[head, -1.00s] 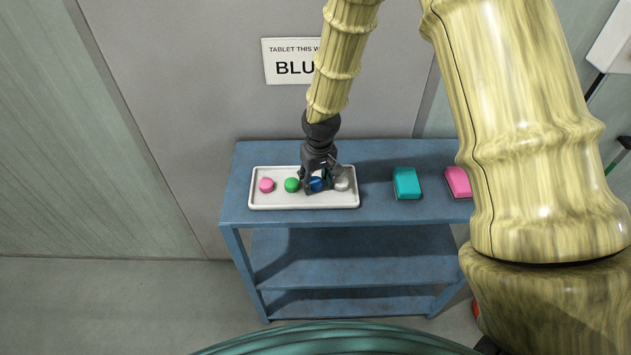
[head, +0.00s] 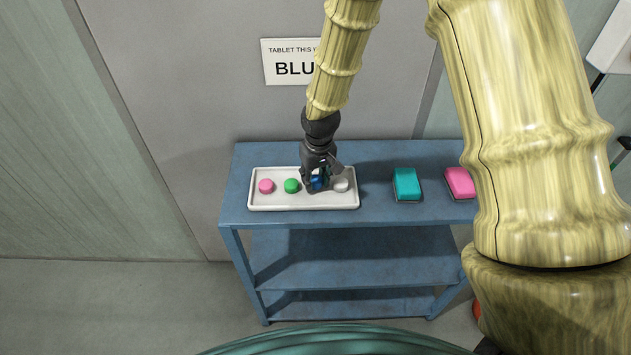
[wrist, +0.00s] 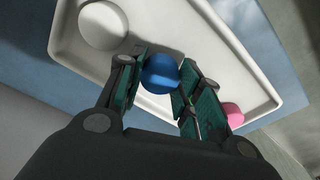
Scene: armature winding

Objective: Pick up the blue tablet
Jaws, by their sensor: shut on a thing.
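The blue tablet (head: 318,180) is between the fingers of my gripper (head: 317,185), over the white tray (head: 300,204). In the wrist view the blue tablet (wrist: 159,74) sits between the two green-padded fingers of my gripper (wrist: 158,82), which are shut on it. It appears slightly above the tray floor, though the exact gap is hard to tell. A white tablet (head: 341,185) lies in the tray just right of my gripper. A green tablet (head: 292,186) and a pink tablet (head: 266,186) lie to its left.
The tray stands on a blue shelf unit (head: 375,212). A teal block (head: 406,184) and a pink block (head: 460,182) lie to the right of the tray. A wall sign (head: 290,62) reads "TABLET THIS" and "BLU", its right part hidden by my arm.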

